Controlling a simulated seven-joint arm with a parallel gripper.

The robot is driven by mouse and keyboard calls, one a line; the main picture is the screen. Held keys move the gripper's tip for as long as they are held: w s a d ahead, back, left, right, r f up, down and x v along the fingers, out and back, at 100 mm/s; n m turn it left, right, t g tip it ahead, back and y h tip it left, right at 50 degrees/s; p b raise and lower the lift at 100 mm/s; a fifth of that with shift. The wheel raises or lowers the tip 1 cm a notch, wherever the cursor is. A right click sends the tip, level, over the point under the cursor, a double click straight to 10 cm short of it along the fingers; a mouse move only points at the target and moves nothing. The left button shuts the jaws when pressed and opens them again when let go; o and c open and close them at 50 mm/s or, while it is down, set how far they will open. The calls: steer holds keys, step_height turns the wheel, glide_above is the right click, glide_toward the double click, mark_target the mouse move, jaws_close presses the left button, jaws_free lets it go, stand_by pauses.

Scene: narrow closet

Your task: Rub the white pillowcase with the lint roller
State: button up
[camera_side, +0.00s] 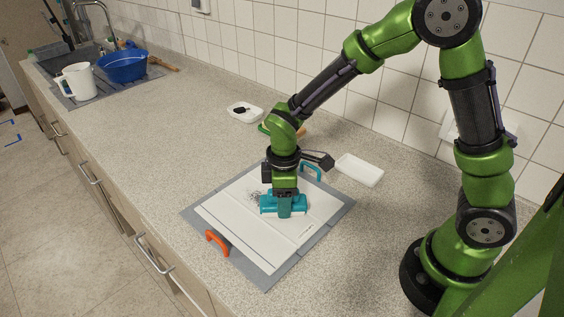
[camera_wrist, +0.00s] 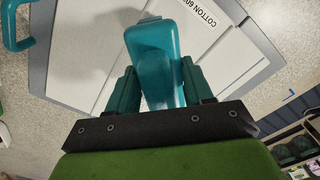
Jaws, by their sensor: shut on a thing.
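The white pillowcase (camera_side: 236,222) lies flat on a grey board (camera_side: 264,278) on the counter. Printed text starting "COTTON" shows on it in the wrist view. A patch of dark specks (camera_side: 255,196) lies on it, just left of my gripper in the side view. My gripper (camera_side: 285,199) points down over the middle of the pillowcase, shut on the teal lint roller (camera_side: 298,205). In the wrist view the lint roller (camera_wrist: 156,55) sits between the two dark teal fingers. The roller is at or just above the cloth; I cannot tell whether it touches.
The board has an orange handle (camera_side: 217,241) in front and a teal handle (camera_side: 312,170) behind. An empty white tray (camera_side: 359,170) stands behind right; a white dish (camera_side: 245,112) holds a dark thing. A blue bowl (camera_side: 123,67) and white jug (camera_side: 77,82) stand far left. Counter left is clear.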

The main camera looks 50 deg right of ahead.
steer(key=w, duration=0.4)
steer(key=shift+f, duration=0.25)
steer(key=shift+w, duration=4.55)
steer(key=shift+s+r, duration=0.1)
steer(key=shift+s, duration=6.5)
steer(key=shift+s+a, duration=0.1)
steer(key=shift+s, duration=0.2)
steer(key=shift+w+a, duration=0.15)
steer(key=shift+w, duration=6.85)
steer(key=shift+s, duration=6.95)
steer(key=shift+r, duration=4.05)
